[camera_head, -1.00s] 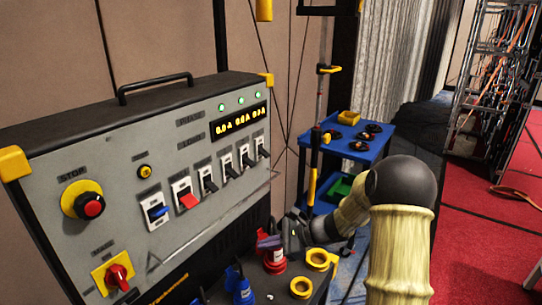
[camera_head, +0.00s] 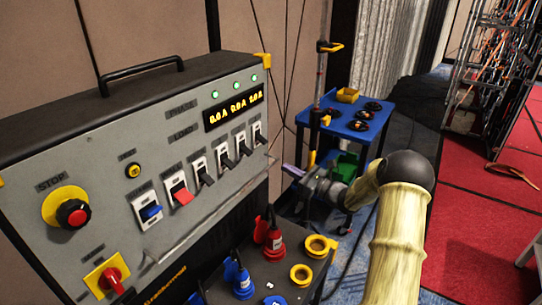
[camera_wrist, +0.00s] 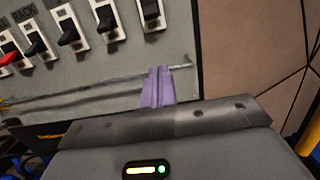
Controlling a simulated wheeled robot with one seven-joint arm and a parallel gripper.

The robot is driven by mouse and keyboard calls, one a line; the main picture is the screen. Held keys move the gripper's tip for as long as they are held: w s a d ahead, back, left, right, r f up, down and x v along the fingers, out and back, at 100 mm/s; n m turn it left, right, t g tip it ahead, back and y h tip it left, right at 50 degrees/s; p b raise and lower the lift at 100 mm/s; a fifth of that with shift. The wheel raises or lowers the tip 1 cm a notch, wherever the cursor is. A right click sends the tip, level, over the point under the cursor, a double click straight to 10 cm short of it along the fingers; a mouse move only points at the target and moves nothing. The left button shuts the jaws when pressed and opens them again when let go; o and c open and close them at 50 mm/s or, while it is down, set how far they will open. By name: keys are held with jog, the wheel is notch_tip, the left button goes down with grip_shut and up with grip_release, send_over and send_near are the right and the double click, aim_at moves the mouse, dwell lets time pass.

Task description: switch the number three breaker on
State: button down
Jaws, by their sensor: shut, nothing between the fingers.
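The grey breaker panel (camera_head: 110,165) carries a row of switches in the head view: a blue breaker (camera_head: 149,213), a red breaker (camera_head: 181,194), then several black-levered breakers (camera_head: 204,173). The numbers are not readable, so I cannot tell which is number three. The black levers look alike in tilt; on or off is not clear. My gripper (camera_head: 293,172), with purple fingers, is just right of the panel and touches no breaker. In the wrist view the shut, empty fingers (camera_wrist: 158,86) point at the panel's lower right, below the rightmost breaker (camera_wrist: 150,12).
A thin rail (camera_wrist: 95,92) runs below the breakers. The red-and-yellow stop button (camera_head: 73,213) and red rotary switch (camera_head: 112,279) are at left. Upright red (camera_head: 273,238) and blue (camera_head: 240,280) plugs stand below the panel. A blue cart (camera_head: 345,125) stands behind.

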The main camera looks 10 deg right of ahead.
aim_at(258, 145)
jog(key=p+x, duration=0.1)
jog(key=x, duration=0.8)
jog(key=shift+a, duration=0.2)
jog(key=r, duration=0.1)
jog(key=r+p, duration=0.1)
jog(key=r, duration=0.1)
jog(key=shift+s+d, duration=0.15)
jog(key=shift+d, duration=0.15)
jog(key=shift+s+d+r+p, duration=0.15)
jog(key=shift+d+r+p, duration=0.05)
jog(key=shift+r+p, duration=0.1)
jog(key=shift+d, duration=0.15)
